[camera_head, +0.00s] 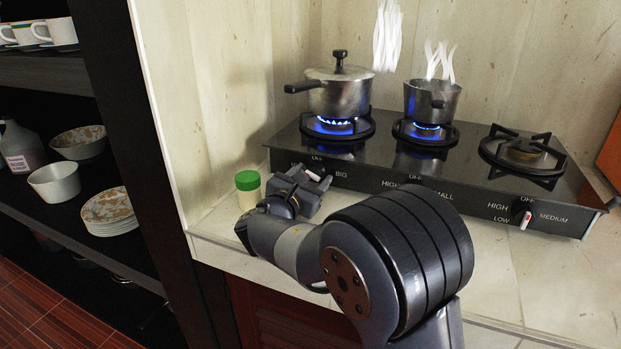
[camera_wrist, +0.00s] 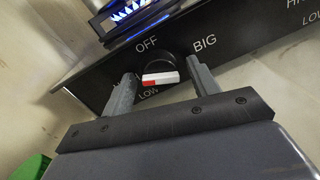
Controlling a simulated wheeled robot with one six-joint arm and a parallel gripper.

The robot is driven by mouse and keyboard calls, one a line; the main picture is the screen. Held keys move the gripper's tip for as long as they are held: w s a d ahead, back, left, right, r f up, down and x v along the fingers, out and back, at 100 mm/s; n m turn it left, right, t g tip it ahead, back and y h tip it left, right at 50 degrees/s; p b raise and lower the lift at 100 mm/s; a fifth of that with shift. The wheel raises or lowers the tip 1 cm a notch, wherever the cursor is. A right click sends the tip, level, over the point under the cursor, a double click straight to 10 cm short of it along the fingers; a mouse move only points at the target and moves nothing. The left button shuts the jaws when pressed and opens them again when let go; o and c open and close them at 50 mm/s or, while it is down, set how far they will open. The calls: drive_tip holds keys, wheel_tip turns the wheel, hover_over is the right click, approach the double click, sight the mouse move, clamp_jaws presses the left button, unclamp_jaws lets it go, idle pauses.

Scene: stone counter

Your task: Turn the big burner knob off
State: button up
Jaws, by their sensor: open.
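The big burner knob (camera_wrist: 163,78) is on the stove's black front panel, a dark dial with a white bar that has a red end. In the wrist view the red end points left, nearer the LOW label than OFF. My gripper (camera_wrist: 160,72) is open, one finger on each side of the knob. I cannot tell whether either finger touches it. In the head view my gripper (camera_head: 304,184) is at the panel's left end and partly hides the knob (camera_head: 313,174). The big burner (camera_head: 338,124) has a blue flame under a lidded pot (camera_head: 341,90).
The middle burner (camera_head: 426,131) is also lit, under a small steaming pan (camera_head: 431,100). The right burner (camera_head: 523,153) is unlit, with its own knob (camera_head: 522,214) below. A green-lidded jar (camera_head: 248,190) stands close left of my gripper. Dark shelves with dishes are at left.

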drive_tip(key=shift+c, duration=0.3)
drive_tip(key=c, duration=0.9)
drive_tip(key=shift+f+m+b, duration=0.1)
drive_tip(key=shift+m+b, duration=0.2)
drive_tip(key=shift+b, duration=0.1)
drive_tip(key=m+b, duration=0.2)
drive_tip(key=b, duration=0.1)
drive_tip(key=shift+f+m, duration=0.1)
drive_tip(key=shift+m, duration=0.2)
drive_tip(key=m+b, duration=0.4)
drive_tip(key=b, duration=0.1)
drive_tip(key=shift+m, duration=0.3)
drive_tip(key=m+b, duration=0.3)
drive_tip(key=shift+r, duration=0.2)
drive_tip(key=shift+r+m+y+b, duration=0.2)
drive_tip(key=shift+m+y+b, duration=0.2)
drive_tip(key=shift+m+b, duration=0.75)
drive_tip(key=shift+r, duration=0.1)
